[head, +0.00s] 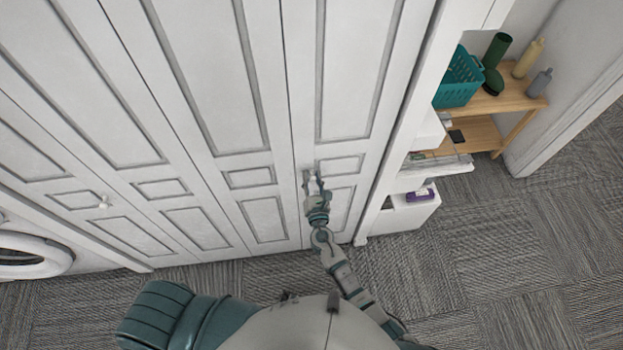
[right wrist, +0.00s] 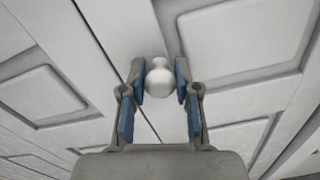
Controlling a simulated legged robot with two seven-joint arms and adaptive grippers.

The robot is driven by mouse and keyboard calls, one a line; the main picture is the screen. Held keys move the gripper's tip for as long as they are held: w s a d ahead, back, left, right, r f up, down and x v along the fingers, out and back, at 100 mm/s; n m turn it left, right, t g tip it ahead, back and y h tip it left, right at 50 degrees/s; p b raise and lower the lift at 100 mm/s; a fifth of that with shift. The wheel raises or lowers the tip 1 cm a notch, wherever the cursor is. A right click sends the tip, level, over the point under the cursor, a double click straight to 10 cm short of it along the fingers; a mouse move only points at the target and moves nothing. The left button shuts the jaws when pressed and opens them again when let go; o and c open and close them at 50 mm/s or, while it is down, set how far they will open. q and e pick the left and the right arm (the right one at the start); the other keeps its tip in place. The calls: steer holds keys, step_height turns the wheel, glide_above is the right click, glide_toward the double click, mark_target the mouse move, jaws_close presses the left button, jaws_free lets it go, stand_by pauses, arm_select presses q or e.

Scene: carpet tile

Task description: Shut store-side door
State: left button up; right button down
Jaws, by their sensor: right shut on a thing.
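A white panelled folding door (head: 345,70) stands in front of me, its panels lying nearly flat in line with each other. My right gripper (head: 313,180) is at the door's lower middle, by the seam between two panels. In the right wrist view, a round white knob (right wrist: 159,78) sits between the blue-padded fingers of the right gripper (right wrist: 160,82), which is shut on it. A second white knob (head: 103,203) shows on the panels further left, with nothing near it. My left gripper is not in view.
A white round-doored machine (head: 32,255) stands at the left. At the right, a wooden shelf (head: 500,100) holds a teal basket (head: 458,80), a dark green boot (head: 494,65) and bottles. White drawers (head: 405,210) stand beside the door. Grey carpet (head: 480,270) is clear at the right.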

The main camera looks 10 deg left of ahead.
steer(key=shift+f, duration=0.1)
steer(key=c, duration=0.8)
jaws_free()
steer(key=shift+a, duration=0.25)
steer(key=v, duration=1.2)
steer(key=shift+a, duration=0.1)
